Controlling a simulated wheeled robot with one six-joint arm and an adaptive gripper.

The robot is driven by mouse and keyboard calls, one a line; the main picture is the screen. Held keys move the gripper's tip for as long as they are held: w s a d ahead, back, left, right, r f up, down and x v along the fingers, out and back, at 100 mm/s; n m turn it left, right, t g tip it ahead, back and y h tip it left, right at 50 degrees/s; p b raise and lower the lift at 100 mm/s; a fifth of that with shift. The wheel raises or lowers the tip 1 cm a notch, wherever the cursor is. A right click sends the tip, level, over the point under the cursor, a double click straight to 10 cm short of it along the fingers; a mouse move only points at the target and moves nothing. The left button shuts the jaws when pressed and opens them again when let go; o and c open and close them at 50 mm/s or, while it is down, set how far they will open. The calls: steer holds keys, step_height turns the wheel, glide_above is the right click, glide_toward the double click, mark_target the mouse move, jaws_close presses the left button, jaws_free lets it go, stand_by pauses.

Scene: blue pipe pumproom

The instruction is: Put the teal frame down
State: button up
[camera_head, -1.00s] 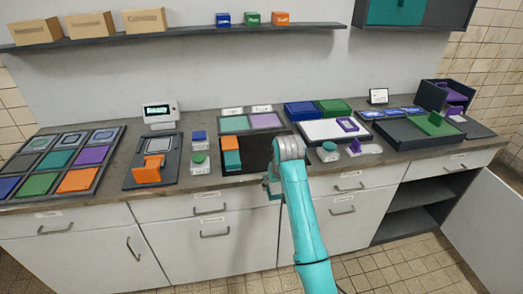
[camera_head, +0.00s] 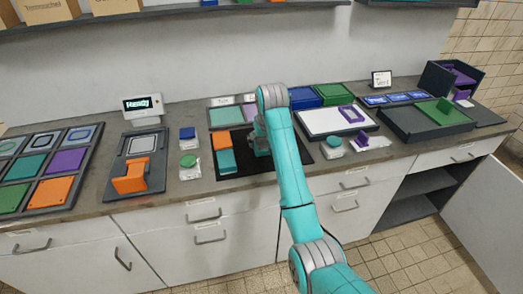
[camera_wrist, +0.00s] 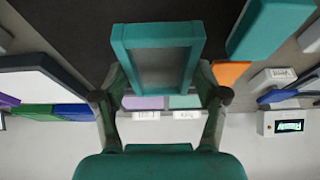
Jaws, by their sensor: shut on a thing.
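In the wrist view the teal frame (camera_wrist: 158,35), a rectangle with an open middle, is held between the two fingers of my gripper (camera_wrist: 165,97). The gripper is shut on it. The frame appears over or against the black mat (camera_wrist: 60,30); I cannot tell whether it touches. In the head view my gripper (camera_head: 260,142) is above the black mat (camera_head: 295,153), and my arm hides the frame there.
A teal block (camera_head: 227,161) and an orange block (camera_head: 221,141) sit on the mat's left side. Behind the mat is a tray with teal and purple panels (camera_head: 226,117). A white tray (camera_head: 320,122) stands to the right. The mat's right part looks clear.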

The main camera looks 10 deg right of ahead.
mark_target(263, 160)
steer(key=shift+f, duration=2.95)
steer(key=shift+f, duration=0.1)
steer(key=o, duration=1.2)
steer(key=shift+c, duration=0.2)
